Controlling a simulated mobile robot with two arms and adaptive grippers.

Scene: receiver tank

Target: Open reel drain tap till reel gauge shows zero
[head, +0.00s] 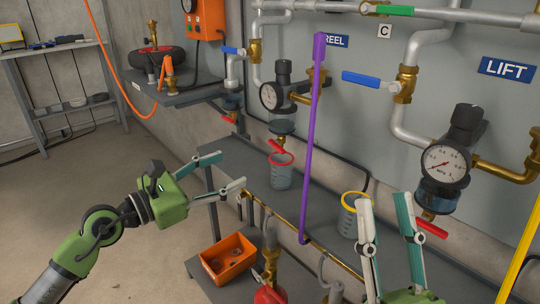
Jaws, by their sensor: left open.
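The reel gauge (270,96) is a round white dial on the regulator at upper centre; its needle is too small to read. Below it hangs a bowl (282,128) with a brass drain fitting and the red lever of the reel drain tap (277,147). A red-rimmed clear beaker (282,178) stands beneath. The REEL sign (335,41) is partly covered by a purple bar. My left gripper (232,169) is open and empty, left of the beaker and apart from the tap. My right gripper (385,198) is open and empty at lower right, near the yellow-rimmed beaker (350,222).
The purple bar (312,140) stands right of the reel tap. The LIFT gauge (445,163) and its red tap (432,229) are at right. An orange bin (228,251) sits low. A grey shelf (235,155) runs under the beakers.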

